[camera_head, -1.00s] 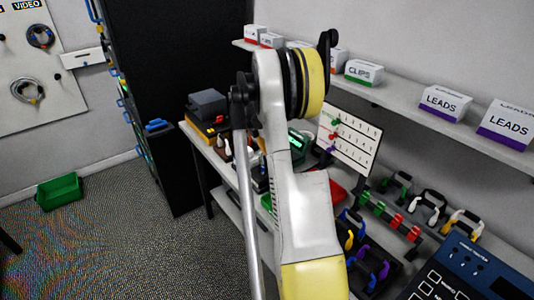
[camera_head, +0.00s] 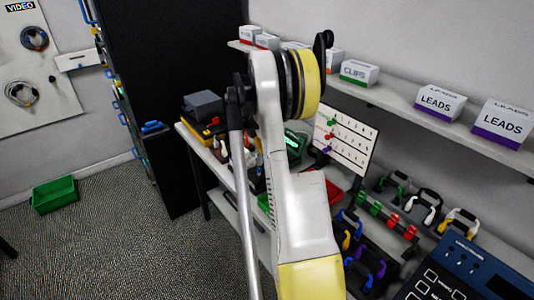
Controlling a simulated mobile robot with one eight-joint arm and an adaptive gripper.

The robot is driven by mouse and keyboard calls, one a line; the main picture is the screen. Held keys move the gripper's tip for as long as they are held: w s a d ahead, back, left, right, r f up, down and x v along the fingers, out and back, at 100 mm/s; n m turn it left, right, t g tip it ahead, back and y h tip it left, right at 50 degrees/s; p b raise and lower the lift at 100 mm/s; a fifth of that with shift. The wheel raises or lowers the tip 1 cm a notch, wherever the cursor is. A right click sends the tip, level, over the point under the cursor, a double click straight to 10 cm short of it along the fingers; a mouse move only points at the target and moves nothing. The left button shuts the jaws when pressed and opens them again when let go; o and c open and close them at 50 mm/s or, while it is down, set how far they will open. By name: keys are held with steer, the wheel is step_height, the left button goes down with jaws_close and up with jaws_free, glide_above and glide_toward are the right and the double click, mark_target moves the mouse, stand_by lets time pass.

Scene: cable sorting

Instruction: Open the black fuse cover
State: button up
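My gripper is not in view; my white and yellow arm fills the middle of the picture and hides part of the bench. I cannot make out a black fuse cover for certain. A dark blue panel box (camera_head: 470,268) with knobs and white-outlined squares stands at the lower right, cut off by the picture's edge. Black blocks with coloured handles (camera_head: 425,207), white, green and yellow, stand behind it on the bench.
A white board with coloured pegs (camera_head: 345,140) stands at the bench's back. A wall shelf (camera_head: 430,112) with labelled boxes runs above. A tall black cabinet (camera_head: 185,60) and a green bin (camera_head: 55,195) are at left, with open carpet between bin and bench.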

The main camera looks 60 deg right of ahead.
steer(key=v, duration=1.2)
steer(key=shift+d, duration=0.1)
